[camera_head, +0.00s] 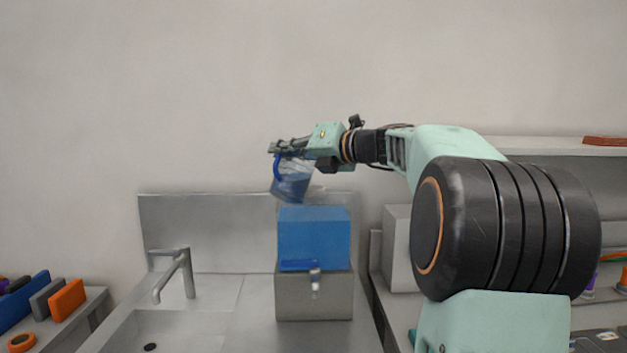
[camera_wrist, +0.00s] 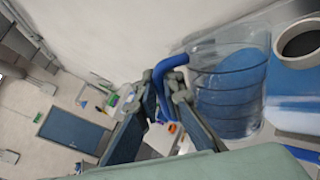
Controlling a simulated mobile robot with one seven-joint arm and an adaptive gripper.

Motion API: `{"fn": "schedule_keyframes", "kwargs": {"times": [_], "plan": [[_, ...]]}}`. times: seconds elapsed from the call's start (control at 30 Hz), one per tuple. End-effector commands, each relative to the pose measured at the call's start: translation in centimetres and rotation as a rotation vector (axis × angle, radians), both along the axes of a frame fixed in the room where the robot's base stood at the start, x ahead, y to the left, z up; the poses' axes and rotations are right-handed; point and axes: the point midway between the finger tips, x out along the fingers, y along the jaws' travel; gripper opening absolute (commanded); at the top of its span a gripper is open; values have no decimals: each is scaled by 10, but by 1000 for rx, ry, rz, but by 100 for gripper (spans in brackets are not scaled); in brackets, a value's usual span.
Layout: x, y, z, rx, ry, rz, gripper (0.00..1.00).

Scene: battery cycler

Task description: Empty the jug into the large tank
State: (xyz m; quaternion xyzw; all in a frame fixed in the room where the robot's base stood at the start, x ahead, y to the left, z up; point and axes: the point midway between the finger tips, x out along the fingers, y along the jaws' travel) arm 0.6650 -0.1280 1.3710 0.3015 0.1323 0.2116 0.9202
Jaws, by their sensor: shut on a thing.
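My gripper (camera_head: 279,147) is shut on the blue handle (camera_wrist: 172,66) of a clear jug (camera_head: 292,186) and holds it in the air. The jug holds blue liquid, which shows through its ringed wall in the wrist view (camera_wrist: 226,92). In the head view the jug looks somewhat tilted. The large tank (camera_head: 314,238) is a blue box on a grey metal base with a small tap, standing on the counter below the jug. In the wrist view a round dark opening with a pale rim (camera_wrist: 298,42) lies beside the jug. I cannot see any liquid pouring.
A steel sink with a faucet (camera_head: 186,274) is left of the tank. A grey box (camera_head: 397,248) stands to its right, partly behind my arm. Orange and blue items (camera_head: 67,300) lie at the far left. A shelf (camera_head: 530,146) runs along the right wall.

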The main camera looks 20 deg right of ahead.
Motion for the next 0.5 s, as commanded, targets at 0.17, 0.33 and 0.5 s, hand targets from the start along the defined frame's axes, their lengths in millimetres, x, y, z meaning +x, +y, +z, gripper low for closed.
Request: {"fn": "schedule_keyframes", "kwargs": {"times": [0.17,0.33,0.5], "plan": [[2,-2,5,36,23,0,0],[5,-5,6,70,49,2,0],[7,-8,7,103,74,2,0]]}}
